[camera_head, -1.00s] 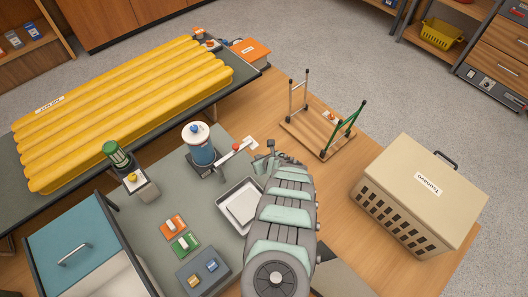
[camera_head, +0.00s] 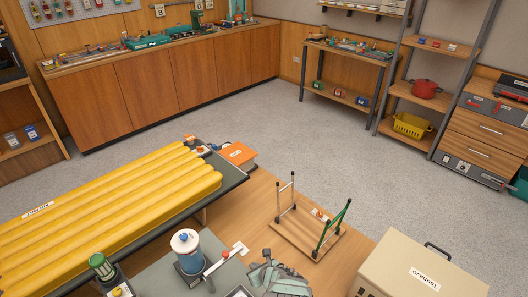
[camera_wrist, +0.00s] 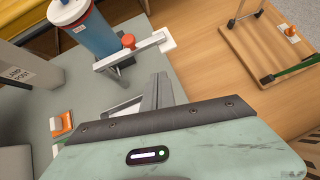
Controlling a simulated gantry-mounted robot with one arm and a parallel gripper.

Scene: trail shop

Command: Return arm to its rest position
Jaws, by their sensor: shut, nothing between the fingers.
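My gripper (camera_head: 266,262) shows at the bottom edge of the head view, over the grey-topped bench, with most of my arm cut off below. In the wrist view its two fingers (camera_wrist: 160,82) are together, with nothing between them. A blue cylinder with a white top (camera_head: 187,250) stands to its left on the bench. A white lever with a red knob (camera_head: 222,256) reaches from the cylinder's foot towards the gripper; the wrist view shows this lever (camera_wrist: 135,50) just beyond the fingers, and I cannot tell if they touch.
A small wooden stand with upright posts (camera_head: 296,240) is beyond and right of the gripper. A beige box (camera_head: 425,275) is at the lower right. A yellow ribbed pad (camera_head: 110,222) lies at left. A green-capped item (camera_head: 102,265) stands left of the cylinder. The floor (camera_head: 290,140) behind is clear.

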